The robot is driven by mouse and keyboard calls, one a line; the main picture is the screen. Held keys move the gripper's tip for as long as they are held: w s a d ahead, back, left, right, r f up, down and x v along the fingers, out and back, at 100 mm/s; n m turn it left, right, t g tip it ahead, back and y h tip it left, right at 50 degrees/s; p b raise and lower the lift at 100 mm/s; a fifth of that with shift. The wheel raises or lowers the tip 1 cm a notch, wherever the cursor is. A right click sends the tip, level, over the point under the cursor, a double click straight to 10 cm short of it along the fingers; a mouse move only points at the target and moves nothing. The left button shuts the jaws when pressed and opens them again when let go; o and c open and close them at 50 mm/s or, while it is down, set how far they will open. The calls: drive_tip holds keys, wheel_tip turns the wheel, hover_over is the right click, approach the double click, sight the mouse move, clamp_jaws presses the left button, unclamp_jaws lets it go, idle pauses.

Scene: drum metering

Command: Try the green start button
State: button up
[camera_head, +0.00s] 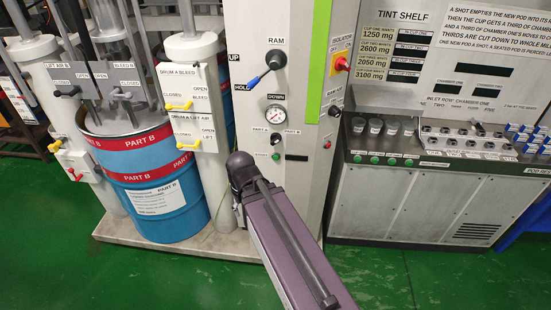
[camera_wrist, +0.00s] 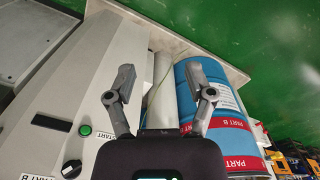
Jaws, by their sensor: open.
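The green start button (camera_head: 276,156) is a small round button low on the grey RAM panel, below the pressure gauge. It also shows in the wrist view (camera_wrist: 85,130), at the left on the panel face, beside a START label. My gripper (camera_wrist: 160,72) is open in the wrist view, with its two fingers spread and nothing between them. The button lies outside the fingers, to their left and apart from them. In the head view my arm rises in front of the panel's lower part, and the gripper fingers do not show clearly.
The black selector knob (camera_head: 276,139) sits just above the button. A blue PART B drum (camera_head: 152,175) stands at the left. Several green buttons (camera_head: 374,160) line the tint shelf's front at the right. The green floor (camera_head: 130,280) in front is clear.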

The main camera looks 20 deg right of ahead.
clamp_jaws()
idle(1.1)
